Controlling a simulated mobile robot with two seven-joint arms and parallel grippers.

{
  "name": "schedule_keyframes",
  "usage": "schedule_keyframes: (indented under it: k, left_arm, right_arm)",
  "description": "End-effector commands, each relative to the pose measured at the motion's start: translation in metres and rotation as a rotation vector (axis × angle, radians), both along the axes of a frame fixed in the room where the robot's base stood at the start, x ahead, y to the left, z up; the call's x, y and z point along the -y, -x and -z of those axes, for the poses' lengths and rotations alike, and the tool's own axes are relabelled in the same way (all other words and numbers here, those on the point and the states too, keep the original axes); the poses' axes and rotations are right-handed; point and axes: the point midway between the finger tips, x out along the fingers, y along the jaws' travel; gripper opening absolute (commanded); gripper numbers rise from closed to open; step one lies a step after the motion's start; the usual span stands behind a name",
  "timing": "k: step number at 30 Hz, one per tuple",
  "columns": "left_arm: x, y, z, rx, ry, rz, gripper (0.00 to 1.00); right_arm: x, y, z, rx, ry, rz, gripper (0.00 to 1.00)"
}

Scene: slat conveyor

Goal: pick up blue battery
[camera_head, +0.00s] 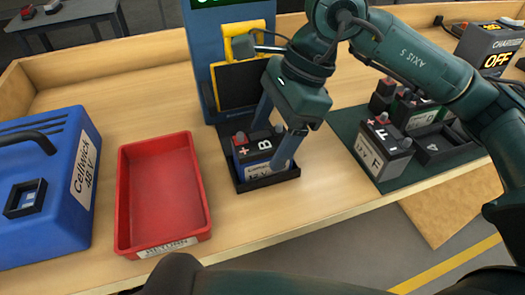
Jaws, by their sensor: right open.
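A battery marked B (244,154) has a dark top, a red plus sign and a pale bluish side. It stands upright in a small black tray (284,176) on the table. My right gripper (272,147) reaches down over it with its jaws open. One finger is at the far side of the battery and the other in front of its right part. The front finger hides part of the battery, and I cannot tell whether either finger touches it. My left gripper is not in view.
A red tray (122,200) is empty. A large blue Cellwick case (62,205) stands at the left. A blue post with a yellow-framed panel (236,95) rises behind the battery. Several other batteries, one marked F (376,160), stand on a dark green mat (352,125).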

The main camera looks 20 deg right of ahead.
Motion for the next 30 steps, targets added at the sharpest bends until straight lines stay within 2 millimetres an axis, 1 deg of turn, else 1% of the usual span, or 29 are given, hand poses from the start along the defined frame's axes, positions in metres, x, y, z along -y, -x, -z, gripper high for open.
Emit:
schedule_keyframes:
  k: [3,6,9,15,30]
  left_arm:
    - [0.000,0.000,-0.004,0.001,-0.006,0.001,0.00]
    - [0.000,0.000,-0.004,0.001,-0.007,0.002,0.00]
    - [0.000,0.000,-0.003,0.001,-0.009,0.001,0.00]
    - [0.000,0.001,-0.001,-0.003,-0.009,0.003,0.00]
    - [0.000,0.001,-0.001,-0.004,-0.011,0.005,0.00]
  right_arm:
    - [-0.007,-0.002,0.017,-0.004,0.000,-0.002,0.71]
    - [-0.011,-0.002,0.028,-0.003,0.000,-0.001,0.71]
    - [-0.013,-0.002,0.032,-0.001,0.000,0.000,0.71]
    - [-0.013,-0.002,0.032,0.000,-0.001,0.000,0.71]
    - [-0.013,-0.002,0.032,0.000,-0.001,0.000,0.30]
